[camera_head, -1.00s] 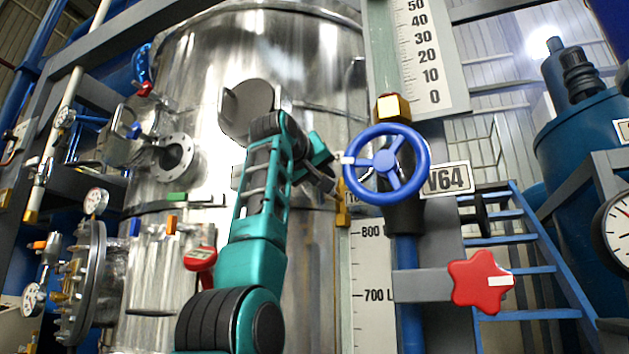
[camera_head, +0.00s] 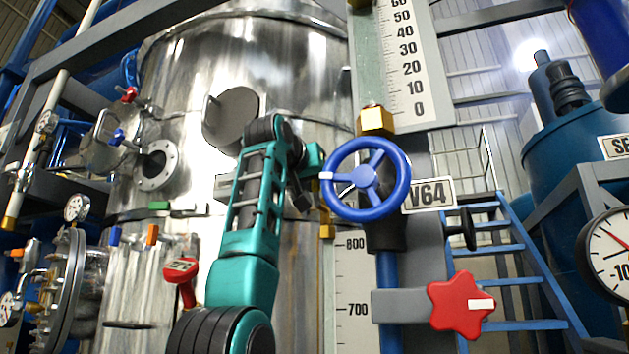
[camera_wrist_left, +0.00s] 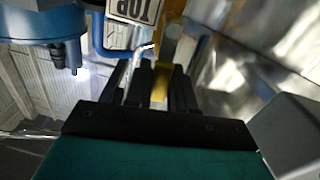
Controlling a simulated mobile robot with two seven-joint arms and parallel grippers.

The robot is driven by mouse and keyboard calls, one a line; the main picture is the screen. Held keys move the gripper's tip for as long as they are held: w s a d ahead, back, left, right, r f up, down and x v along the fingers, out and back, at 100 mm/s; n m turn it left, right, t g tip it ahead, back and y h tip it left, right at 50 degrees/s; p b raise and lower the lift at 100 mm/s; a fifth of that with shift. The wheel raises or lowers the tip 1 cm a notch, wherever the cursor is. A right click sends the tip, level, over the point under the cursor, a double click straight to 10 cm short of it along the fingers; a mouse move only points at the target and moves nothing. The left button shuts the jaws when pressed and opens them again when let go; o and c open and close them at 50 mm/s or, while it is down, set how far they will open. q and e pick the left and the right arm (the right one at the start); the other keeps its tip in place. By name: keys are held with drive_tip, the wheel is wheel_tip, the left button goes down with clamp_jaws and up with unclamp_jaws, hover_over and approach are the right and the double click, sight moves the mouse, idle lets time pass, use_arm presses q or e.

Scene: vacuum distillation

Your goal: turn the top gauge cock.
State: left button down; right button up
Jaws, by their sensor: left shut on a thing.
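The top gauge cock is mostly hidden in the head view behind my left gripper and the blue handwheel (camera_head: 366,178). In the left wrist view a yellow brass part (camera_wrist_left: 159,82) sits between the dark fingers of my left gripper (camera_wrist_left: 155,75), below an upside-down TOP label (camera_wrist_left: 135,9). The gripper is shut on this part, which I take to be the cock's handle. In the head view my left gripper (camera_head: 303,190) is at the sight gauge, just left of the handwheel. A brass fitting (camera_head: 327,230) shows just below it. My right gripper is out of view.
The steel vessel (camera_head: 290,80) stands close behind my left arm. A red star knob (camera_head: 461,303) and V64 plate (camera_head: 429,196) are to the right, with a blue ladder (camera_head: 520,280) behind. A red-handled fitting (camera_head: 181,272) is left of my arm.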

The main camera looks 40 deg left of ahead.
use_arm(q)
drive_tip(key=shift+f, duration=0.1)
drive_tip(key=c, duration=1)
unclamp_jaws()
drive_tip(key=shift+c, duration=0.2)
drive_tip(key=b+v, duration=0.4)
drive_tip(key=v, duration=0.9)
